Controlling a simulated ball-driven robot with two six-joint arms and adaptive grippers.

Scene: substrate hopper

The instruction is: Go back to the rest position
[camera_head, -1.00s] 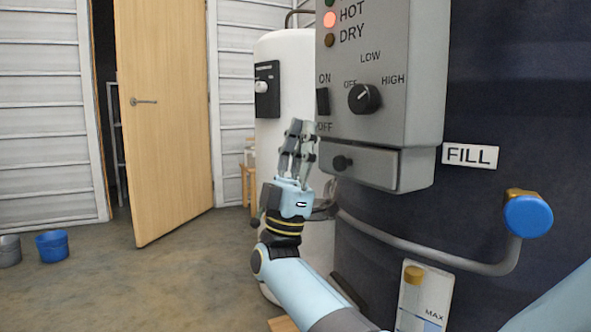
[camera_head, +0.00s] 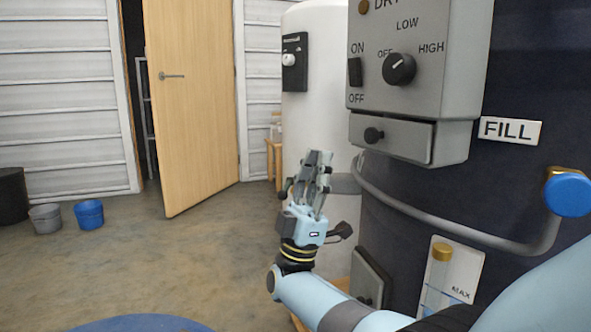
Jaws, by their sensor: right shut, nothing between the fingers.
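My right gripper (camera_head: 319,154) points upward in the middle of the camera_head view, in front of the white tank. Its fingers are together with nothing between them. It is left of and below the grey control box (camera_head: 415,62) and looks apart from it. The box carries an ON/OFF rocker switch (camera_head: 354,72), a dark knob (camera_head: 399,69) pointing near OFF, and a small drawer front (camera_head: 392,138) with a dark pull, which looks shut. My left gripper is not in view.
A bent grey pipe with a blue knob (camera_head: 569,194) runs at the right below the FILL label (camera_head: 510,130). A sight gauge (camera_head: 439,275) is under it. A wooden door (camera_head: 190,100) stands ajar. A blue bucket (camera_head: 89,214) and a grey bucket (camera_head: 45,218) stand left. The floor between is clear.

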